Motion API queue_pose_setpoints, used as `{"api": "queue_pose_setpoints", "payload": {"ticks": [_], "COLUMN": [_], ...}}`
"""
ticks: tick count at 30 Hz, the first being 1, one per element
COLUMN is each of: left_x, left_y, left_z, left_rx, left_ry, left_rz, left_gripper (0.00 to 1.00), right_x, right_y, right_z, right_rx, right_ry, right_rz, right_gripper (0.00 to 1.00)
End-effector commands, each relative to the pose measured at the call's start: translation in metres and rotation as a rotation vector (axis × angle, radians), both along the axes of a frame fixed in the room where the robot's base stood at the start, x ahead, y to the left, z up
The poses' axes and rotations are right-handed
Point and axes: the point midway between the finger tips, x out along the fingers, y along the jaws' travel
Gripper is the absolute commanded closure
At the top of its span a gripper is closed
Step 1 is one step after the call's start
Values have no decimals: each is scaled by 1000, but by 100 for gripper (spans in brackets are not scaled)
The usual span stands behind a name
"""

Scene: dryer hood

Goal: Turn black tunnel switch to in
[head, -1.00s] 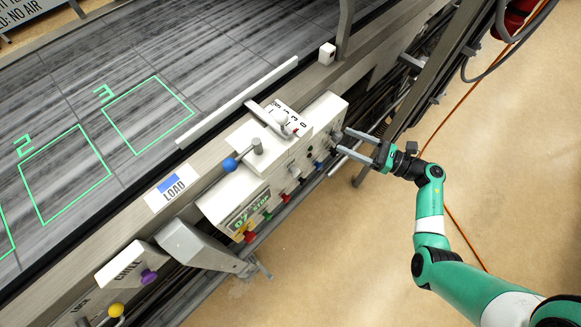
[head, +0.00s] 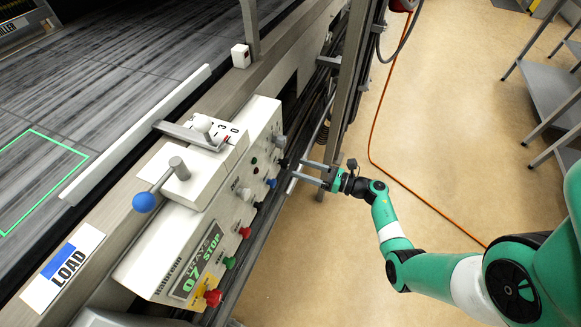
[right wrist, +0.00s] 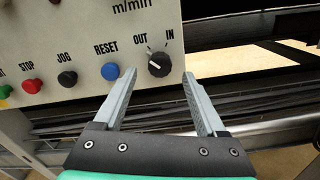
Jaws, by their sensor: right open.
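The black tunnel switch (right wrist: 158,64) is a round knob with a pale pointer mark, on the cream panel between the labels OUT and IN. Its mark appears to point up and left, towards OUT. In the head view the switch (head: 284,162) is small, at the panel's right end. My right gripper (right wrist: 160,73) is open. Its fingertips are either side of the knob in the right wrist view, with nothing held between them. In the head view my right gripper (head: 297,168) points at the panel from the right. My left gripper is not in view.
A blue RESET button (right wrist: 110,72) sits just left of the switch, with a black JOG button (right wrist: 67,79) and a red STOP button (right wrist: 32,85) beyond. A metal rail runs below the panel. A lever with a blue ball (head: 144,202) stands on top. Open floor lies right.

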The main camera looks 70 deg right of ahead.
Motion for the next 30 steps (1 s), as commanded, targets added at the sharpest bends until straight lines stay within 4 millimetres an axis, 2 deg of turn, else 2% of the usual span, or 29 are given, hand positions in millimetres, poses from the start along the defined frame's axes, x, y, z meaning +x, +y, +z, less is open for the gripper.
{"api": "queue_pose_setpoints", "payload": {"ticks": [3,7,17,27,29,30], "left_x": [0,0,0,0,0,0], "left_y": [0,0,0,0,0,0], "left_z": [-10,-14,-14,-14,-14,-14], "left_rx": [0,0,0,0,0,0], "left_ry": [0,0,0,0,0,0], "left_rz": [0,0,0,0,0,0], "left_gripper": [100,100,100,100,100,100], "right_x": [24,40,46,45,45,45], "right_y": [2,2,1,1,1,1], "right_z": [-3,-1,0,0,0,0], "right_rx": [-3,-1,0,-1,-1,-1], "right_ry": [-1,-1,-1,-1,-1,-1], "right_rz": [5,2,-1,0,0,0], "right_gripper": [26,26,26,88,98,100]}}
